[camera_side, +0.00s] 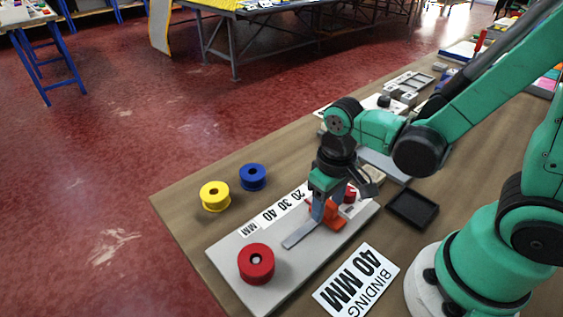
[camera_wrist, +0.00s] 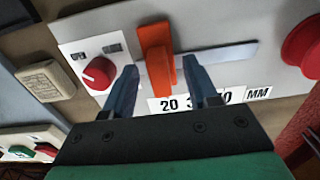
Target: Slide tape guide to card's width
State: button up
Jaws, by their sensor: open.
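The tape guide (camera_side: 333,217) is an orange block on a light grey plate (camera_side: 231,248). In the wrist view the guide (camera_wrist: 156,55) stands near the 20 end of the printed 20, 30, 40 MM scale (camera_wrist: 168,104), with a grey strip (camera_wrist: 225,56) running right from it. A finger partly covers the 30. The white card (camera_side: 358,284) reads "BINDING 40 MM" and lies in front of the plate. My gripper (camera_wrist: 160,65) is open, one finger on each side of the guide, with gaps visible. I cannot tell its exact height above the plate.
A red spool (camera_side: 256,263) sits on the plate's near end. Yellow (camera_side: 215,196) and blue (camera_side: 252,177) spools stand on the table left of it. A red knob (camera_wrist: 98,74) on a white panel is close to my left finger. A black tray (camera_side: 412,208) lies to the right.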

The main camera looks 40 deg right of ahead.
jog(key=shift+c, duration=0.2)
grip_shut()
dwell(1.1)
